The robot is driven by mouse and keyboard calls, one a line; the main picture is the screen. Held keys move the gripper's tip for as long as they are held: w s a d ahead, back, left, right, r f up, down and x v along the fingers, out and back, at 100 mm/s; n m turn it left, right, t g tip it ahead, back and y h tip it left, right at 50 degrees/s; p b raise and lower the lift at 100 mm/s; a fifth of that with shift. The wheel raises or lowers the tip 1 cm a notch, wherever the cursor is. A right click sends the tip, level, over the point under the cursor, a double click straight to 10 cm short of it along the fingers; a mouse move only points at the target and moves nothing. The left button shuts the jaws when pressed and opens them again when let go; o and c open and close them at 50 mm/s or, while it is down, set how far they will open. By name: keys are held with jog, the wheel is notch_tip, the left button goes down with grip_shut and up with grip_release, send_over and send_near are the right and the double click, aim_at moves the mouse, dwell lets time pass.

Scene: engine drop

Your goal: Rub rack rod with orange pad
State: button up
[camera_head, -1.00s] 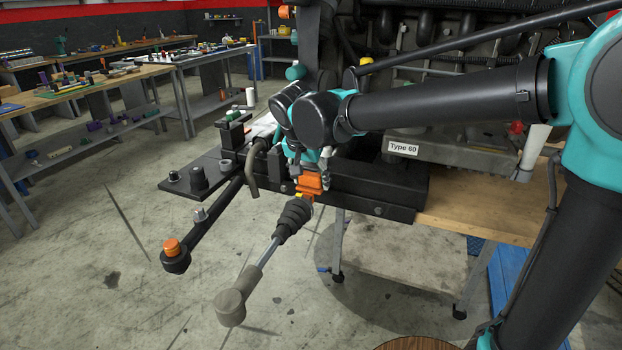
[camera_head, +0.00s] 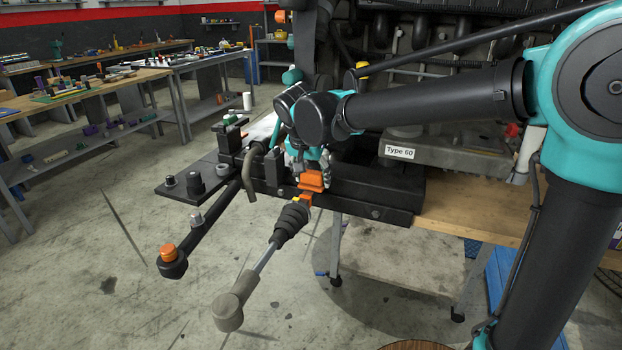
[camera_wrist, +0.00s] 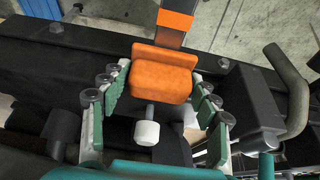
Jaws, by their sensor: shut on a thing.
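The orange pad (camera_head: 312,180) is in my gripper (camera_head: 314,168), just above the black rack's front edge. In the wrist view the pad (camera_wrist: 162,80) sits between the green-lined fingers of my gripper (camera_wrist: 158,92), with a white knob on its near side. The rack rod (camera_head: 265,256) slopes down to the left from a black ribbed boot (camera_head: 290,222) to a grey end joint (camera_head: 230,310). The pad is close to the boot's upper end; I cannot tell whether it touches anything there. The wrist view shows an orange band on a dark bar just beyond the pad.
A black arm with an orange cap (camera_head: 168,252) juts out left of the rod. A bent grey pipe (camera_head: 250,178) stands left of my gripper. The engine with its "Type 60" label (camera_head: 399,152) is behind. Open floor lies at front left.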

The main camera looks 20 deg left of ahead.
jog(key=shift+r, duration=0.1)
jog(key=shift+r, duration=3.45)
